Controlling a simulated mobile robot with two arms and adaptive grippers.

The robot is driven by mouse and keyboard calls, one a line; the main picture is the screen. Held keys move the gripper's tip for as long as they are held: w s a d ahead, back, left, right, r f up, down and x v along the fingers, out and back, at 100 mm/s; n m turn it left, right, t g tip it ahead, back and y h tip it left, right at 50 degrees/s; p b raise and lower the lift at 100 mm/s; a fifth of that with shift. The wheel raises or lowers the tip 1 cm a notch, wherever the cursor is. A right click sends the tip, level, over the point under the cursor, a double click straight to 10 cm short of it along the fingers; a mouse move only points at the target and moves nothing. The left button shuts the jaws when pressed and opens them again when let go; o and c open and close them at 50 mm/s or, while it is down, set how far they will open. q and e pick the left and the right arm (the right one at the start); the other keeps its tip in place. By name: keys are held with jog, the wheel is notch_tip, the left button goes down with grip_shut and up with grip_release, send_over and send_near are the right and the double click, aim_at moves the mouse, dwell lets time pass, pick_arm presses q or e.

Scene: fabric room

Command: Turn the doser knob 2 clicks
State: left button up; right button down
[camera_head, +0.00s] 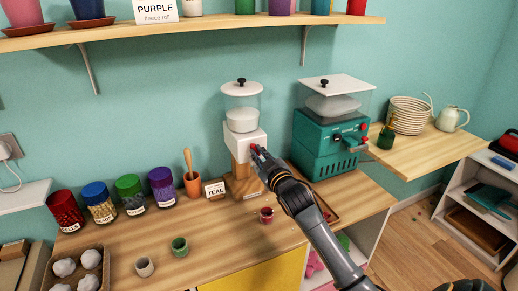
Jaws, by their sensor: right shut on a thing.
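The doser (244,141) stands at the back of the wooden counter. It has a clear hopper of white material with a black-knobbed lid, a white body and a wooden stand. Its small red knob (253,147) is on the front of the white body, partly hidden by my gripper. My right gripper (257,151) reaches up from the lower right and is shut on this knob. The knob's exact angle cannot be made out. A small dark red cup (266,215) stands on the counter below and in front of the doser. My left gripper is not in view.
A teal machine (326,145) with a clear hopper stands close on the right. A TEAL card (215,190) and a clay pot with a wooden tool (192,183) stand left. Several coloured-lid jars (130,195) are farther left. Green (180,247) and grey (145,267) cups stand in front.

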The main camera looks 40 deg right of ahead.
jog(key=m+p, duration=0.2)
jog(key=m, duration=0.2)
jog(key=shift+m+p, duration=0.55)
jog(key=shift+m, duration=0.05)
jog(key=shift+f+m, duration=0.1)
jog(key=shift+m, duration=0.2)
jog(key=c, duration=1.7)
grip_release()
jog(key=shift+c, duration=0.2)
jog(key=shift+s, duration=0.25)
jog(key=s+a, duration=0.2)
jog(key=s, duration=0.9)
jog(key=shift+s+a, duration=0.15)
jog(key=shift+s, duration=0.05)
